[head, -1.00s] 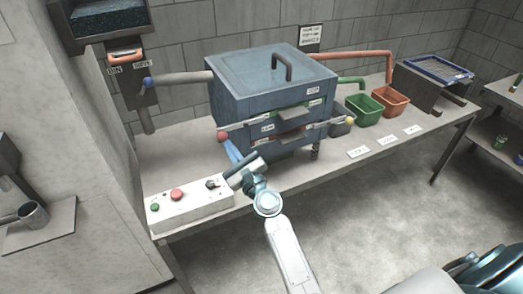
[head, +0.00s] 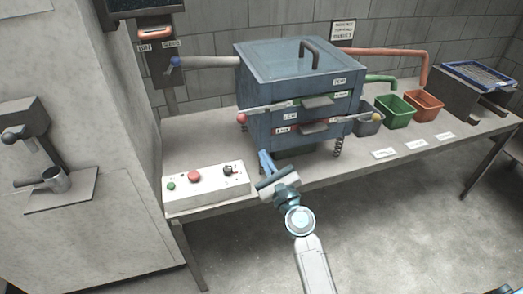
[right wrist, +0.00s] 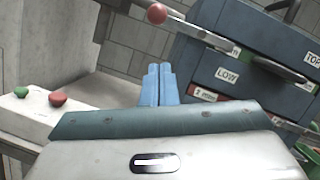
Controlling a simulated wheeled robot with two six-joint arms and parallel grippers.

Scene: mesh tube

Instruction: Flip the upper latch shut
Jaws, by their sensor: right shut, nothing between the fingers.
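The blue layered box (head: 262,75) stands on the bench with TOP and LOW labels on its front. A flat latch lever (head: 268,108) with a red ball knob (head: 241,118) sticks out to the left at the higher seam. It also shows in the right wrist view, with its red knob (right wrist: 157,13) above and beyond my fingers. A second lever with a yellow knob (head: 376,115) sticks out to the right, lower on the front. My right gripper (head: 264,159) is shut and empty, in front of the box's lower left, below the red knob and apart from it. My left gripper is out of view.
A white control box (head: 206,187) with green and red buttons sits left of my right gripper. Green (head: 396,112) and orange (head: 425,106) bins stand to the right. The front bench strip beside them is mostly clear.

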